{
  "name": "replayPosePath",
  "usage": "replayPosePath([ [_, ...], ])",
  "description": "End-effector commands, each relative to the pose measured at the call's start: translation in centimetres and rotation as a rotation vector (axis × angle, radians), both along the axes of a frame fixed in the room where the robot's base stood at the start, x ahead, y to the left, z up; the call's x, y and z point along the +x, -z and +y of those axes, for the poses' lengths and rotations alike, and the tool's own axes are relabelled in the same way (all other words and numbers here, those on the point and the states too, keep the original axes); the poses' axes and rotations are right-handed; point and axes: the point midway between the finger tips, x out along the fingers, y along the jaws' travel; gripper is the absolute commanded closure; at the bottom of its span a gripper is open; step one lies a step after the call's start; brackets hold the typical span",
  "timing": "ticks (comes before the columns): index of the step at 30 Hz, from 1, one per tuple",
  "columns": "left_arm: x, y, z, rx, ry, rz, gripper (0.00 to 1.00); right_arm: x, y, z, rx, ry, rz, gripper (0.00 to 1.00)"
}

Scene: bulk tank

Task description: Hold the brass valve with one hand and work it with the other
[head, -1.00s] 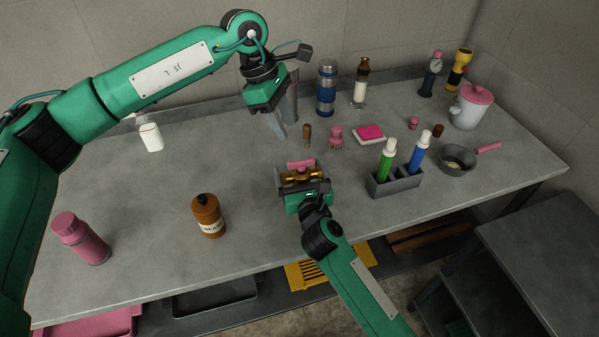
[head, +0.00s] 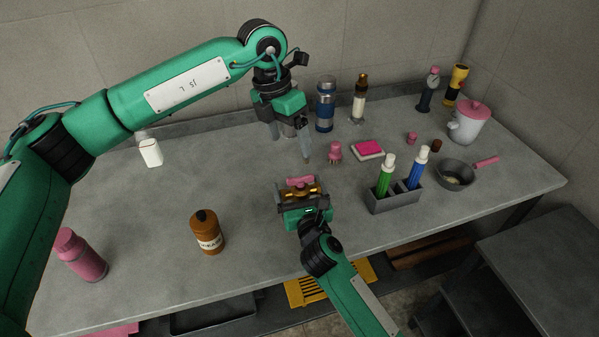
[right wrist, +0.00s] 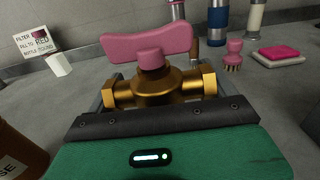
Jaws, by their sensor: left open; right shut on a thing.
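The brass valve (head: 313,191) has a gold body with hex ends and a pink handle (head: 300,182) on top. In the right wrist view the valve body (right wrist: 162,88) lies across the jaws, with the pink handle (right wrist: 150,45) standing over it, tilted. My right gripper (head: 303,195) is shut on the valve's body; the jaws hide its lower part. I cannot tell how far it is above the counter. My left gripper (head: 290,143) is open and empty, fingers pointing down, behind and above the valve, apart from the handle.
A brown bottle (head: 207,232) and a pink bottle (head: 80,255) stand to the left. A grey caddy (head: 396,202) with green and blue bottles is close on the right. A pink brush (head: 335,152) and a pink sponge (head: 368,147) lie behind.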

Motion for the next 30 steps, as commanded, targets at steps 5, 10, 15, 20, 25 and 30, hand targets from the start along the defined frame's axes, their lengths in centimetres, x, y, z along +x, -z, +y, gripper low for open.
replayPosePath([
  [5,-0.2,-0.4,-0.4,0.04,-0.258,0.031,0.19,0.0,0.1,0.0,0.0,0.0,0.001,0.44],
  [10,-0.4,-0.7,-0.7,0.071,-0.511,0.055,0.19,0.0,0.1,0.0,0.0,0.0,0.001,0.44],
  [15,-0.6,-1.1,-0.9,0.095,-0.755,0.073,0.19,0.0,0.1,0.0,0.0,0.0,0.001,0.44],
  [20,-0.7,-1.3,-1.1,0.109,-0.934,0.082,0.19,0.0,0.1,0.0,-0.001,0.0,0.002,0.44],
  [25,-0.8,-1.5,-1.2,0.113,-1.036,0.087,0.19,0.0,0.1,0.0,-0.001,0.0,0.002,0.44],
  [30,-0.7,-0.5,-1.3,0.116,-1.063,0.09,0.19,0.0,0.1,0.0,-0.001,0.0,0.002,0.44],
])
